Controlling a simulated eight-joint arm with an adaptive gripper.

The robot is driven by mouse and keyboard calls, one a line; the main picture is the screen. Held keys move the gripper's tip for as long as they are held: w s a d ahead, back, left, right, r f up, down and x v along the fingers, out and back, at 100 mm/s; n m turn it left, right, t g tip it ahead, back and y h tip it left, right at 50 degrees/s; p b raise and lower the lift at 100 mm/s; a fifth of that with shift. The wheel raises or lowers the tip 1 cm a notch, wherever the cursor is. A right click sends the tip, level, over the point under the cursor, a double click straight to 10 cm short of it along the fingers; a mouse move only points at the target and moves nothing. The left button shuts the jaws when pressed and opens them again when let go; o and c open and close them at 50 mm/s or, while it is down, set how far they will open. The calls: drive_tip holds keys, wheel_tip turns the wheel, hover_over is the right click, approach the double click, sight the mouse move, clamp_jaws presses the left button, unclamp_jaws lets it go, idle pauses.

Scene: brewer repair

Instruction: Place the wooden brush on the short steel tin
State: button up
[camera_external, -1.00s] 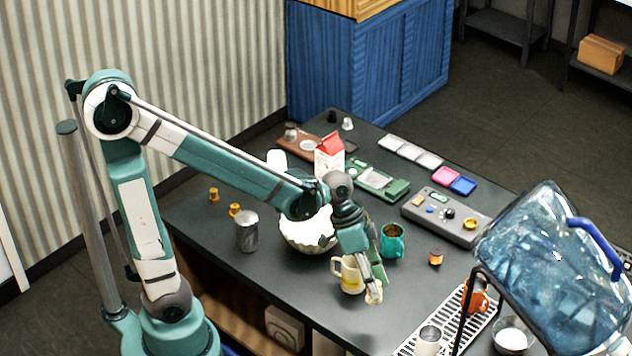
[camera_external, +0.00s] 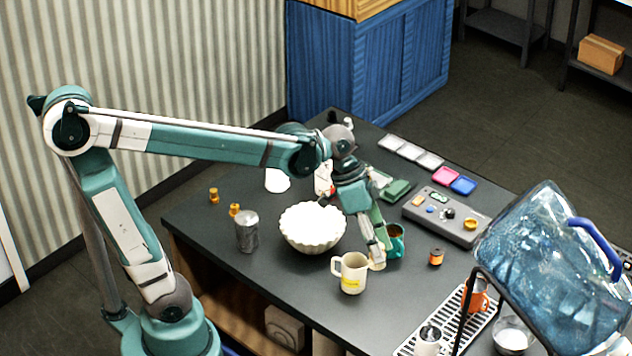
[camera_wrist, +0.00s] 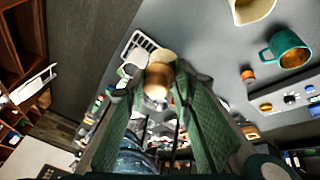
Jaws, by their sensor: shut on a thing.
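My gripper (camera_external: 374,246) hangs over the table, pointing down, between the cream mug (camera_external: 351,273) and the teal mug (camera_external: 396,240). It is shut on the wooden brush (camera_external: 377,265), whose pale end shows below the fingertips. In the wrist view the brush (camera_wrist: 158,76) sits between the green fingers (camera_wrist: 158,95), with a pale round end and a tan wooden part. A small steel tin (camera_external: 428,341) stands on the drip tray at the front, right of and apart from my gripper; I cannot tell for sure that it is the short one. A taller steel can (camera_external: 247,232) stands at left.
A white fluted bowl (camera_external: 313,228) stands left of my gripper. The slotted drip tray (camera_external: 455,325) also holds an orange cup (camera_external: 476,297), near a large tilted blue water jug (camera_external: 555,270). A grey control box (camera_external: 445,216) is behind. Table between cream mug and tray is clear.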

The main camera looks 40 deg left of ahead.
sight(383, 247)
wheel_tip(383, 247, up, 2)
drive_tip(key=shift+r, duration=1.05)
drive_tip(key=w+a+f+n+t+y+p, duration=0.1)
drive_tip(key=w+a+n+t+y+p, duration=0.15)
drive_tip(key=a+n, duration=0.8)
drive_tip(key=w+a+f+n+t+y+p, duration=0.25)
drive_tip(key=a+n, duration=0.45)
drive_tip(key=a, duration=0.7)
drive_tip(key=s+a+r+n+g+y+p, duration=0.2)
drive_tip(key=s+a+n+g+y+p, duration=0.1)
drive_tip(key=a+n, duration=0.7)
drive_tip(key=s+a+r+n+g+y+p, duration=0.25)
drive_tip(key=a+n, duration=0.45)
drive_tip(key=a, duration=0.6)
wheel_tip(383, 247, down, 6)
drive_tip(key=shift+d, duration=0.15)
drive_tip(key=shift+f, duration=0.1)
drive_tip(key=shift+f, duration=3.05)
